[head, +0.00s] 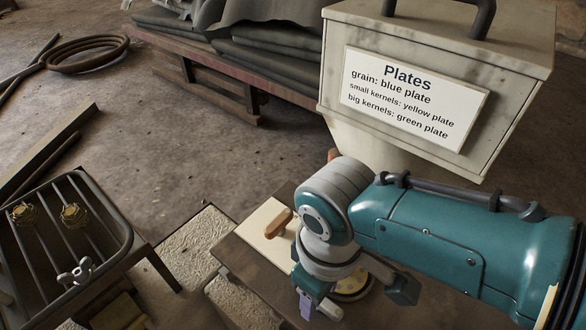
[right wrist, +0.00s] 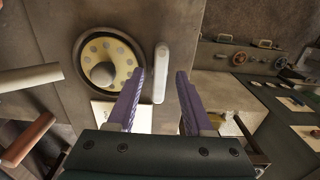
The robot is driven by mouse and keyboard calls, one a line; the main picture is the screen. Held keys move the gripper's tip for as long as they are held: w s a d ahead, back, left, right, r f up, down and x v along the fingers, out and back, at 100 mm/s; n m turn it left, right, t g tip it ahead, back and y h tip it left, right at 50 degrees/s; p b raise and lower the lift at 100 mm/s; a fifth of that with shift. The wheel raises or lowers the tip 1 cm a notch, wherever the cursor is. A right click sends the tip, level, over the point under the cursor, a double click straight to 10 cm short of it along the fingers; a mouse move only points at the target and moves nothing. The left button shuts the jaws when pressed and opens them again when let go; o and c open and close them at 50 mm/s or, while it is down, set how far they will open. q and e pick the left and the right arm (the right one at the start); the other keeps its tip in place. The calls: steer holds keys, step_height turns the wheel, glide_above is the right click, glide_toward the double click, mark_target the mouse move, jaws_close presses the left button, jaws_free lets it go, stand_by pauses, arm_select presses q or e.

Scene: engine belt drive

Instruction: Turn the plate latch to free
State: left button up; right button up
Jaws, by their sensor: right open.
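The plate latch (right wrist: 161,73) is a pale grey, rounded bar beside the round plate seat in the right wrist view. It stands nearly upright in that picture, just right of the seat. A yellow plate (right wrist: 119,56) with grey holes and a round knob sits in the seat. It partly shows in the head view (head: 352,284) behind my wrist. My right gripper (right wrist: 160,72) is open, its two purple fingers appearing on either side of the latch. I cannot tell whether they touch it. In the head view my right gripper (head: 307,304) points down over the machine. My left gripper is not in view.
A hopper (head: 440,60) with a "Plates" sign (head: 412,98) stands behind my right arm. A wooden handle (head: 278,222) sticks up near my wrist. A metal rack (head: 62,240) with a wing nut (head: 76,272) is at left. A bench (right wrist: 275,110) shows at right in the wrist view.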

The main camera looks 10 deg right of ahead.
step_height(320, 180, up, 10)
steer(key=p, duration=0.3)
stand_by(0.5)
